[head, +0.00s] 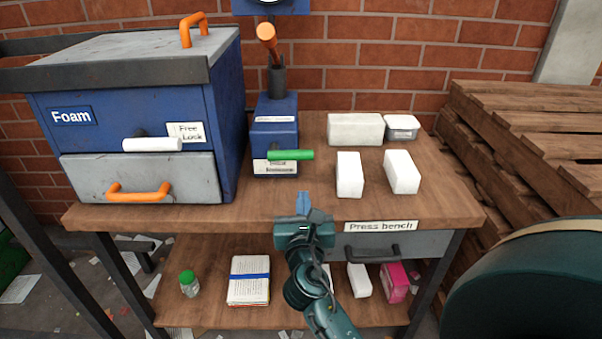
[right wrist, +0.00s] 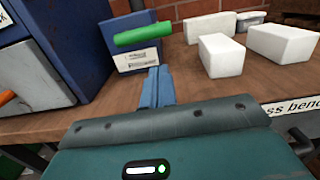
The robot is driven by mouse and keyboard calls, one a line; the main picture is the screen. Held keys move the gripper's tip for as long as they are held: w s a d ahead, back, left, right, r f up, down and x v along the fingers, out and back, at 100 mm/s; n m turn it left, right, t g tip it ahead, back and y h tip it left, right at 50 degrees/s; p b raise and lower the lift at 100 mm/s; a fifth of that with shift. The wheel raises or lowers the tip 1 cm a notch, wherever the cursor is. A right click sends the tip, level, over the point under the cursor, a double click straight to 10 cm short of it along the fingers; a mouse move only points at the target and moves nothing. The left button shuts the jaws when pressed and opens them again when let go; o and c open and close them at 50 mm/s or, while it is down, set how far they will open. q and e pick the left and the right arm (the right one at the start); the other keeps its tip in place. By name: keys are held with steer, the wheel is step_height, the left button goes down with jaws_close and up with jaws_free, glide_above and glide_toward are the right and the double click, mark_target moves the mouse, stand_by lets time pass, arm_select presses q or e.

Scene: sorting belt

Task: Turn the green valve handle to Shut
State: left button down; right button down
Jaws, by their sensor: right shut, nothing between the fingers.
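The green valve handle (head: 290,155) is a green bar lying crosswise on the front of a small blue box (head: 275,128) on the bench. It points to the right. The label under it is too small to read. In the right wrist view the green handle (right wrist: 143,36) lies ahead of and above the fingertips, slightly tilted. My right gripper (head: 303,203) is shut and empty at the bench's front edge, below the handle and apart from it. Its blue fingers (right wrist: 158,78) also show shut in the right wrist view. My left gripper is not in view.
A blue Foam cabinet (head: 229,110) with a white handle (head: 152,144) and an orange drawer handle (head: 138,191) stands left of the valve box. White blocks (head: 349,175) lie to the right. An orange-tipped lever (head: 267,36) rises behind. Pallets (head: 530,130) stand at right.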

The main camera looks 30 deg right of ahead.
steer(key=x, duration=0.9)
steer(key=shift+w+d, duration=0.1)
steer(key=shift+w, duration=0.1)
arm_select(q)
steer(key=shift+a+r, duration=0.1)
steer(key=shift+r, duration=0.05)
arm_select(e)
steer(key=shift+w+d, duration=0.15)
steer(key=shift+w, duration=0.15)
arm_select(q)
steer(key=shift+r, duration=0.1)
